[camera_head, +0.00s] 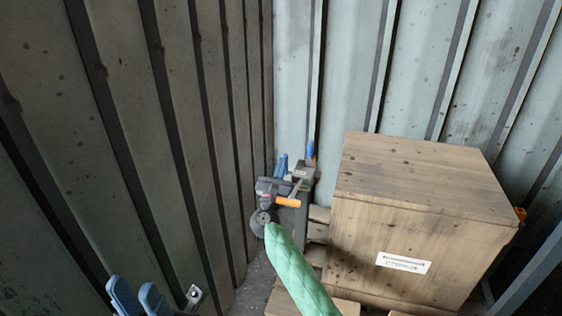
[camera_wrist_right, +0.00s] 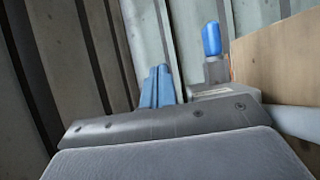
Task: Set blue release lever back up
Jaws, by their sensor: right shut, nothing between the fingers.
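The blue release lever (camera_head: 310,150) points up, roughly upright, from a grey mount (camera_head: 304,172) beside the wooden crate. In the right wrist view the blue lever (camera_wrist_right: 211,39) stands on its grey base (camera_wrist_right: 216,74), right of my fingers. My right gripper (camera_head: 282,164) is shut and empty, a little left of the lever; its blue fingers also show in the right wrist view (camera_wrist_right: 157,85). There is a visible gap between them and the lever. My left gripper (camera_head: 133,290) is low at the left, its two blue fingers apart, with nothing seen between them.
A large wooden crate (camera_head: 420,225) with a white label stands right of the lever. Corrugated metal walls (camera_head: 130,110) close in at the left and behind (camera_head: 425,75). An orange piece (camera_head: 288,202) shows near my right wrist. Free room between left wall and crate is narrow.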

